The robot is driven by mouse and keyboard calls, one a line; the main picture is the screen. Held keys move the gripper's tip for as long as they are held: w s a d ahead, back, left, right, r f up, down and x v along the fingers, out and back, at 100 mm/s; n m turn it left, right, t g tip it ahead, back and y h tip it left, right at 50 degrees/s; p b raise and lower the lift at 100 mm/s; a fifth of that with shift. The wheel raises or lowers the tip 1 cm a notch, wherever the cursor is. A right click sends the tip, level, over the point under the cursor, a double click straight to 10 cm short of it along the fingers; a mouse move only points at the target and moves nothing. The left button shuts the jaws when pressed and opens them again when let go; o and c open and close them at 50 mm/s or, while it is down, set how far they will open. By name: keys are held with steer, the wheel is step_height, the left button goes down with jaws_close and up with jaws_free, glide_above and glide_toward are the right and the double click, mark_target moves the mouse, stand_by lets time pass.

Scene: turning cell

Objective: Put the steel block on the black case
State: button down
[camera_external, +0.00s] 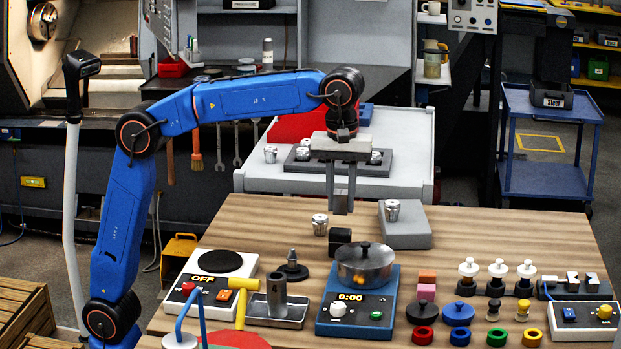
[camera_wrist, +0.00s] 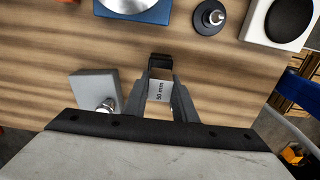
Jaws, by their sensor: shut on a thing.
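My gripper (camera_external: 341,211) hangs pointing down over the wooden table, its fingers shut on the steel block (camera_external: 342,200). In the wrist view the steel block (camera_wrist: 159,96), marked "50 mm", sits between the two fingers (camera_wrist: 161,105). The black case (camera_external: 340,236) stands on the table below the gripper, behind the pot. The wrist view shows the case (camera_wrist: 160,61) just past the fingertips. In the external view the block appears above the case with a gap between them. The fingers hide part of the block.
A pot (camera_external: 364,265) on a blue scale stands just in front of the case. A grey block (camera_external: 410,235) bearing a metal knurled piece is to the right, and another metal piece (camera_external: 320,224) is close on the left. Bare table lies farther left.

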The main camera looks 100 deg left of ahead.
mark_target(341, 192)
steer(key=shift+f, duration=2.1)
steer(key=shift+f, duration=0.1)
steer(key=c, duration=1.4)
jaws_free()
steer(key=shift+c, duration=0.2)
step_height(341, 192, up, 12)
steer(key=shift+r, duration=0.1)
